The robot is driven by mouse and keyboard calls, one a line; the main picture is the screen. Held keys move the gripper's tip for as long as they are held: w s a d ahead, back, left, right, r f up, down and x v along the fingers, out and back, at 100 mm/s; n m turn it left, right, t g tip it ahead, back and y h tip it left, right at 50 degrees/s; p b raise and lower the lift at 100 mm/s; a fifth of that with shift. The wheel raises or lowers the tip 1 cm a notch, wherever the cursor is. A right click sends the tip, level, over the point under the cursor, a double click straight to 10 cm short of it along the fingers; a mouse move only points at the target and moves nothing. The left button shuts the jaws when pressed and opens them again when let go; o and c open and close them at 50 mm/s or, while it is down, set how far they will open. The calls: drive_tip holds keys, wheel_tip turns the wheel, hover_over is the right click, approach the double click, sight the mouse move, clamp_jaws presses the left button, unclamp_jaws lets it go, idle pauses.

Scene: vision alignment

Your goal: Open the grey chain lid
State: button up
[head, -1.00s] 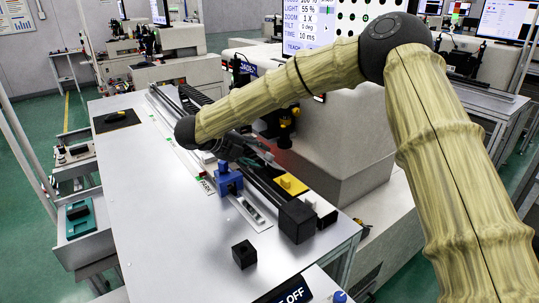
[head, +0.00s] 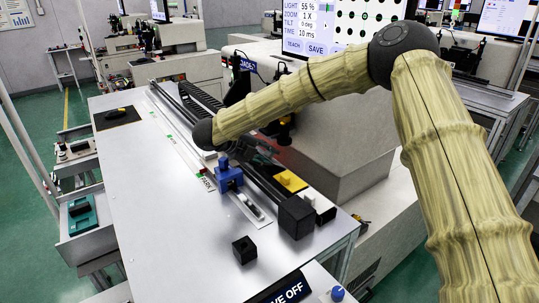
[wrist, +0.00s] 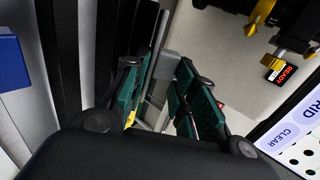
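A grey piece that may be the grey chain lid (wrist: 184,66) shows in the wrist view just beyond my fingertips, beside a pale vertical strip. I cannot tell whether the fingers touch it. My gripper (wrist: 165,88) has its two green-padded fingers apart with a gap between them. In the head view the gripper (head: 262,150) is mostly hidden behind my forearm, low over the rail. The black cable chain (head: 200,97) runs along the back of the bench. The lid cannot be made out in the head view.
A blue block (head: 229,178) sits on the rail, with a yellow block (head: 290,181) and a black end block (head: 297,217) to its right. A small black cube (head: 244,250) stands on the bench (head: 160,220). The machine with its screen (head: 335,25) rises close behind.

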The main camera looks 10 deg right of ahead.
sight(276, 161)
drive_tip(key=shift+w+d+r+g+y+p, duration=0.25)
drive_tip(key=shift+d+r+y+p, duration=0.25)
drive_tip(key=shift+y+p, duration=0.25)
drive_tip(key=shift+w+d+r+g+y+p, duration=0.1)
drive_tip(key=shift+d+r+g+y+p, duration=0.35)
drive_tip(key=shift+y+p, duration=0.3)
drive_tip(key=p, duration=0.1)
drive_tip(key=d+y+p, duration=0.1)
drive_tip(key=y, duration=0.1)
drive_tip(key=shift+w+d+r+g+p, duration=0.25)
drive_tip(key=shift+w+d+g+p, duration=0.05)
drive_tip(key=shift+d+g+p, duration=0.1)
drive_tip(key=shift+w+d+f+g+y+p, duration=0.15)
drive_tip(key=shift+d+g+y+p, duration=0.25)
drive_tip(key=shift+y+p, duration=0.45)
drive_tip(key=shift+w+d+f+g+y+p, duration=0.1)
drive_tip(key=shift+w+d+g+y+p, duration=0.15)
drive_tip(key=shift+d+y+p, duration=0.45)
drive_tip(key=shift+w+d+f+g+y+p, duration=0.1)
drive_tip(key=shift+w+d+g+y+p, duration=0.2)
drive_tip(key=shift+y+p, duration=0.7)
drive_tip(key=shift+y, duration=0.25)
drive_tip(key=shift+s, duration=0.1)
drive_tip(key=o, duration=0.9)
drive_tip(key=shift+a, duration=0.1)
drive_tip(key=shift+r, duration=0.15)
